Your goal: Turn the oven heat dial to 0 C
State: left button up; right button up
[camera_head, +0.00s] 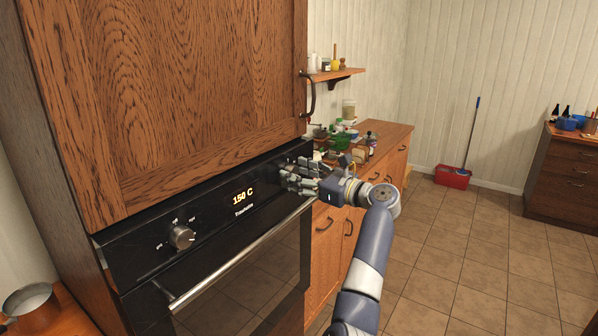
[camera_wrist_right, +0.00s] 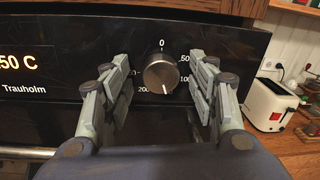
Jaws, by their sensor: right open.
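The oven's heat dial (camera_wrist_right: 161,73) is a round metallic knob on the black control panel. In the right wrist view a 0 is printed above it, with 50 and 100 on its right and 200 at lower left. The dial's mark appears to point downward. The oven display (camera_head: 243,196) reads 150 C. My left gripper is out of view.
A second knob (camera_head: 182,237) is on the panel's left. The oven door handle (camera_head: 235,258) runs below the panel, and a wooden cabinet (camera_head: 170,90) is above. A white toaster (camera_wrist_right: 271,104) stands on the counter to the right. The tiled floor is open there.

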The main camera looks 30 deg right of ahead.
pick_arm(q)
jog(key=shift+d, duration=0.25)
pick_arm(e)
jog(key=shift+c, duration=0.9)
jog(key=c, duration=0.9)
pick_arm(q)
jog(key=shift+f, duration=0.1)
